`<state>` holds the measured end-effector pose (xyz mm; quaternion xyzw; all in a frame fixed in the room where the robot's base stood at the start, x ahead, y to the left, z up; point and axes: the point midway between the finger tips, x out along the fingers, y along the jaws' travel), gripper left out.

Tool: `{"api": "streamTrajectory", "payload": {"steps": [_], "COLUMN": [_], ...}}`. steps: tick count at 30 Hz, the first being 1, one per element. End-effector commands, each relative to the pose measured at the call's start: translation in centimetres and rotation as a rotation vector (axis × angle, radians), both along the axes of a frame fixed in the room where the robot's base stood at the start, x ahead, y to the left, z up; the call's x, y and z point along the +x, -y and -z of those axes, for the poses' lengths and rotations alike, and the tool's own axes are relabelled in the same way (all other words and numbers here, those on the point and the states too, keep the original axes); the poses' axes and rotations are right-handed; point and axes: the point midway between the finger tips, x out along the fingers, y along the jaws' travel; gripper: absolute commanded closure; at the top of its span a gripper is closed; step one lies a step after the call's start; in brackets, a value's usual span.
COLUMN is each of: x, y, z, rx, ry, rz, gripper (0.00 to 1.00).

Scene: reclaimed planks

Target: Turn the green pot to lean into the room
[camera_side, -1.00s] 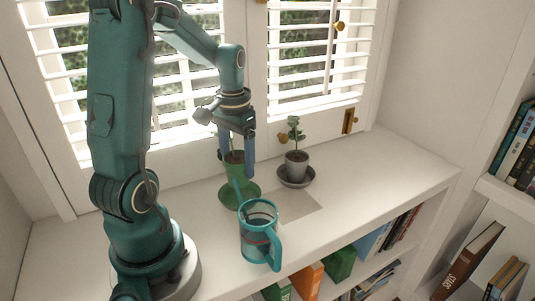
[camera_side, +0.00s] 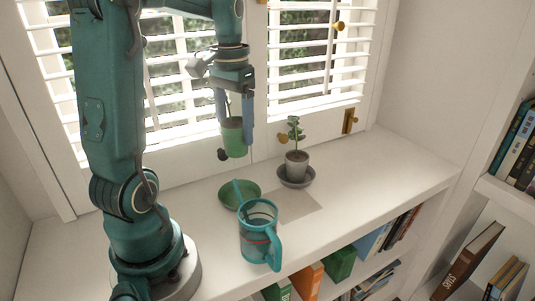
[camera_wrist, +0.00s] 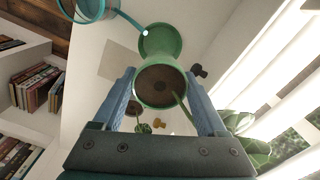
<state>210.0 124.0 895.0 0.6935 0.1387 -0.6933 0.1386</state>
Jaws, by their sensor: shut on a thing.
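The green pot (camera_side: 232,139), with brown soil and a thin stem, is up in the air in the side view. My gripper (camera_side: 235,145) is shut on it, one blue finger on each side. Its green saucer (camera_side: 226,199) rests on the white sill below, apart from the pot. In the wrist view the pot (camera_wrist: 148,72) sits between my fingers (camera_wrist: 160,90), its soil facing the camera and the saucer (camera_wrist: 160,38) beyond it. Green leaves (camera_wrist: 247,138) show at right. In the side view my gripper hides the plant's top.
A teal watering can (camera_side: 257,243) stands at the sill's front, its spout over the saucer's edge. A grey pot (camera_side: 297,164) with a small plant stands on a grey saucer to the right. Shuttered windows (camera_side: 300,60) stand close behind. The sill's right part is clear.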

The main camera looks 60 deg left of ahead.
Motion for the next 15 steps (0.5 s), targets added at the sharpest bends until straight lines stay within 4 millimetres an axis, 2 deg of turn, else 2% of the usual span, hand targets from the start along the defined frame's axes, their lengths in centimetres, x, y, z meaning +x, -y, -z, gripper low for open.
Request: {"api": "streamTrajectory", "payload": {"steps": [11, 13, 15], "x": [0.2, 0.6, 1.0], "y": [-0.1, -0.5, -0.8], "z": [-0.1, 0.1, 1.3], "rx": [0.000, 0.000, -0.005], "ry": [0.001, -0.001, -0.006], "rz": [-0.015, -0.046, -0.110], "gripper": [1.00, 1.00, 1.00]}}
